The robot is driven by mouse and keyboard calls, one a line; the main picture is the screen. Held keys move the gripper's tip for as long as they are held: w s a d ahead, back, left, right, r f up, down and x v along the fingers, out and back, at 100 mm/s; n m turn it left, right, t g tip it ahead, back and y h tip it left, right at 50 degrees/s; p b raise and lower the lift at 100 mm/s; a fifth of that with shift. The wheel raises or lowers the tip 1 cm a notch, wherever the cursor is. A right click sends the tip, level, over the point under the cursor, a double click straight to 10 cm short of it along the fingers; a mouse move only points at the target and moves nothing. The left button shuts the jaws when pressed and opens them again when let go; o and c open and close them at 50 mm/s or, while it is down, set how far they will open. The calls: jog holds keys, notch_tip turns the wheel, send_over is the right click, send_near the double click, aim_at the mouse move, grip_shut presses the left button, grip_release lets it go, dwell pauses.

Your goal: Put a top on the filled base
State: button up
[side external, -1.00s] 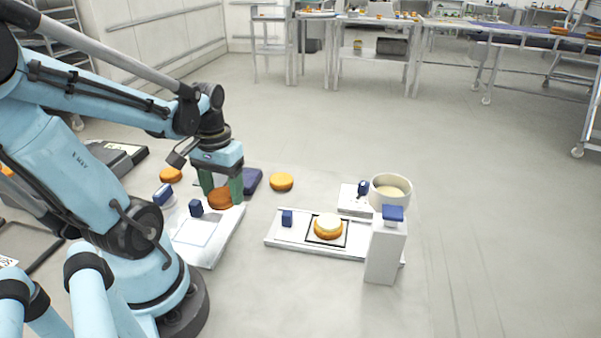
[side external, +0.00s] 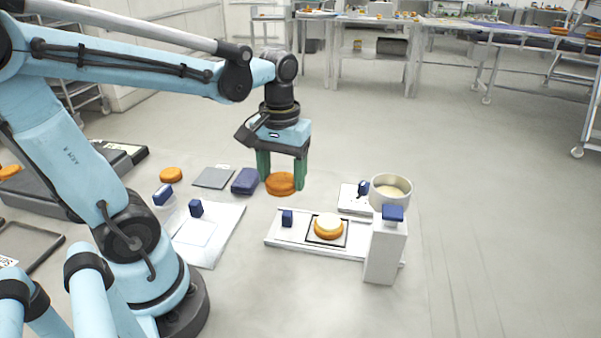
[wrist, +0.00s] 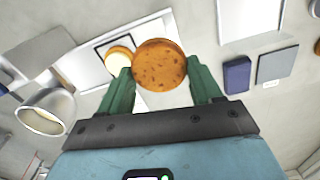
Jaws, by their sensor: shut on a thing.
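My gripper (side external: 283,187) is shut on a brown round top (side external: 281,184), held between its green fingers above the work surface. The top also shows between the fingertips in the wrist view (wrist: 160,65). The filled base (side external: 328,228) is a golden round with a pale cream filling on it. It sits inside a black square outline on a white board (side external: 285,241), to the right of and nearer the camera than my gripper. In the wrist view the filled base (wrist: 119,60) shows just left of the held top, partly covered by my finger.
A white post with a blue cap (side external: 386,250) stands at the board's right end, with a pale pot (side external: 391,190) behind it. A small blue block (side external: 287,218) sits on the board's left. A dark blue block (side external: 245,181) and another round (side external: 171,174) lie to the left.

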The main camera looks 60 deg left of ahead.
send_over(330, 219)
jog(key=shift+f, duration=3.4)
jog(key=shift+f, duration=0.8)
jog(key=o, duration=0.8)
jog(key=shift+o, duration=0.6)
jog(key=shift+r, duration=0.1)
notch_tip(330, 219, up, 7)
jog(key=shift+s, duration=0.1)
